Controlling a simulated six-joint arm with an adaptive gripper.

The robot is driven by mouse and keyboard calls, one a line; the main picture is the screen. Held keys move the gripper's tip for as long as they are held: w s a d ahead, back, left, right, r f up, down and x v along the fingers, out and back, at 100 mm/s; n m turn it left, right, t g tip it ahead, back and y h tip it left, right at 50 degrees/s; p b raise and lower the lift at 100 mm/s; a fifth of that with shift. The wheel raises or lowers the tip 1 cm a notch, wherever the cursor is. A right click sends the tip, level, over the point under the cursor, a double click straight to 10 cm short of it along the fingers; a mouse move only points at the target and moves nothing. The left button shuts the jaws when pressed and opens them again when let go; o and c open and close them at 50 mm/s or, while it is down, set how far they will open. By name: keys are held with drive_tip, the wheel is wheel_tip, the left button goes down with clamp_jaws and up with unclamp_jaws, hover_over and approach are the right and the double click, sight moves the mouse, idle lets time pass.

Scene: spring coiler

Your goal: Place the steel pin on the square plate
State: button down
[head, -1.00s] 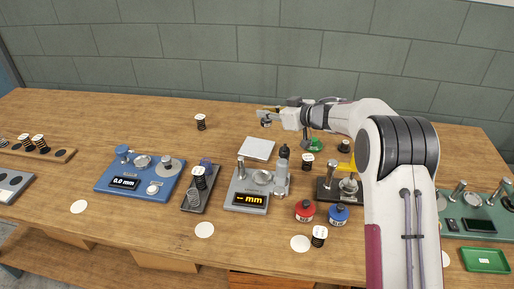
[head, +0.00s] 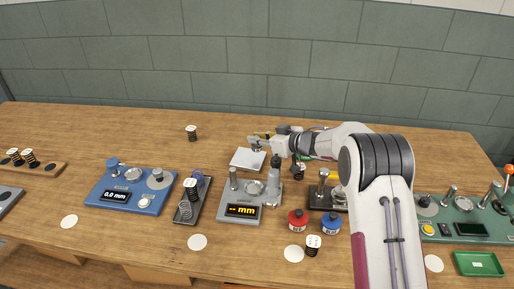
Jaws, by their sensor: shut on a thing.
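The square plate (head: 241,160) is a pale flat square on the table, behind the grey gauge with the yellow display. My gripper (head: 257,143) is over the back right part of the plate, seen from the side. It is shut on the steel pin (head: 256,149), of which only a small bit shows below the fingers. I cannot tell whether the pin touches the plate. My gripper and wrist cover the plate's back right corner.
The grey gauge (head: 241,211) stands in front of the plate, with a dark-topped cylinder (head: 277,168) on its right. A blue gauge (head: 116,197) and a dark tray with springs (head: 185,210) are to the left. A spring (head: 191,132) stands at the back left. Red (head: 297,221) and blue (head: 331,223) pots stand in front.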

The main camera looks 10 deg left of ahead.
sight(261, 147)
idle(0.3)
drive_tip(key=shift+f, duration=1.9)
drive_tip(key=shift+f, duration=0.15)
drive_tip(key=c, duration=2)
unclamp_jaws()
drive_tip(key=shift+c, duration=0.2)
drive_tip(key=shift+d, duration=0.1)
drive_tip(key=shift+v, duration=1)
drive_tip(key=v, duration=0.3)
wheel_tip(261, 147, up, 7)
